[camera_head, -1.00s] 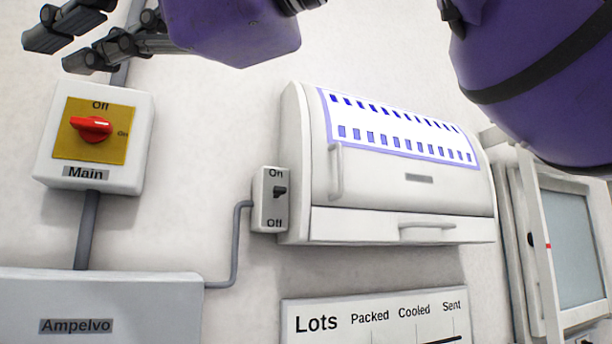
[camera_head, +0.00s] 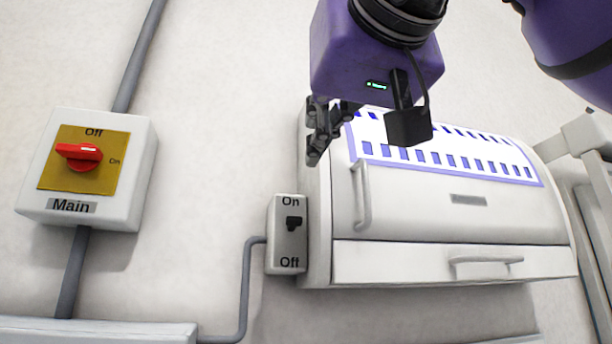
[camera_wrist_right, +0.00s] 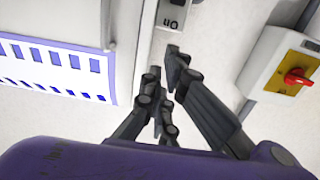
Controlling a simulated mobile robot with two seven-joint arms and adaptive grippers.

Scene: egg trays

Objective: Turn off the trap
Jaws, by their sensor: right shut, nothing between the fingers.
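A white box-shaped unit (camera_head: 470,265) with a blue-and-white patterned window, probably the trap, is fixed to the wall. A small switch box (camera_head: 276,255) marked On above and Off below sits against its left side. Its black lever (camera_head: 293,222) is nearer On. My right gripper (camera_head: 318,142) is shut and empty, above the switch box by the unit's upper left edge. In the right wrist view, the closed fingers (camera_wrist_right: 168,88) point toward the switch box (camera_wrist_right: 179,30), which is cut off by the frame. My left gripper is out of view.
Left on the wall is a Main switch (camera_head: 138,180) with a red knob on a yellow plate. A grey conduit (camera_head: 243,290) runs from the small switch box to a grey box (camera_head: 100,332) at lower left. Bare wall lies between the two switches.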

